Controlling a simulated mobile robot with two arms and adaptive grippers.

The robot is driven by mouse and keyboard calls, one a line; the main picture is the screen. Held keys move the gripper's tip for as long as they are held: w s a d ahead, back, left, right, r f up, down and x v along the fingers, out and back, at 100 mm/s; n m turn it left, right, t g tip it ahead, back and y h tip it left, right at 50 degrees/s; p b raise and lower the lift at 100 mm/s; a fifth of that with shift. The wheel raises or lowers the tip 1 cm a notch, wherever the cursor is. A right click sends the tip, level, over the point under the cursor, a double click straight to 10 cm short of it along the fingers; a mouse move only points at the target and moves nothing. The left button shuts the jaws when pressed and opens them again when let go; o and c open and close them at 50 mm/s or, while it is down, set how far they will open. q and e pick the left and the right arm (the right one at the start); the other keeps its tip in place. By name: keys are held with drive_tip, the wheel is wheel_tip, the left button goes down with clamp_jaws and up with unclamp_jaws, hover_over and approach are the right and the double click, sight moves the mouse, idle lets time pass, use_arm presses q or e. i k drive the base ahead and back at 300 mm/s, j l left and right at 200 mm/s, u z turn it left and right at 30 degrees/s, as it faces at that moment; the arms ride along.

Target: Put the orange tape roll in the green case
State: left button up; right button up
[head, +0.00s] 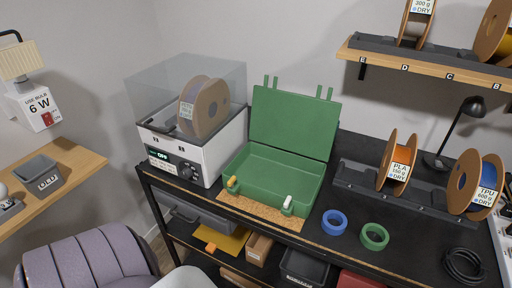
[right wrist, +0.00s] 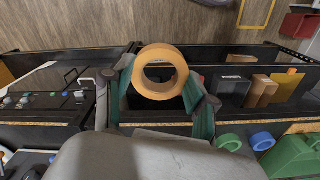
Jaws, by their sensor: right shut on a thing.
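The green case (head: 285,180) stands open on the bench in the head view, lid up at the back and its inside bare. A yellow-orange latch and a white latch show at its front. Part of it also shows at the lower right of the right wrist view (right wrist: 292,158). The orange tape roll (right wrist: 160,92) is in the right wrist view, hole facing the camera. My right gripper (right wrist: 160,84) is shut on it, one finger on each side. The roll and this gripper do not show in the head view. My left gripper is in neither view.
A blue tape roll (head: 334,222) and a green tape roll (head: 374,236) lie right of the case. A white dryer (head: 190,150) stands left of it. A spool rack (head: 350,185) is behind at right. A purple chair (head: 85,262) stands front left.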

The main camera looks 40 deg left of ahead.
sight(295, 190)
drive_tip(key=u, duration=0.45)
drive_tip(key=k+u, duration=0.15)
drive_tip(key=u, duration=0.35)
drive_tip(key=j+u, duration=0.1)
drive_tip(key=u, duration=0.35)
drive_tip(key=i+l+u, duration=0.15)
drive_tip(key=l+u, duration=0.15)
drive_tip(key=l, duration=0.2)
drive_tip(key=i+l+u, duration=0.1)
drive_tip(key=l+u, duration=0.2)
drive_tip(key=l, duration=0.2)
drive_tip(key=i+l+u, duration=0.1)
drive_tip(key=l+u, duration=0.25)
drive_tip(key=l, duration=0.15)
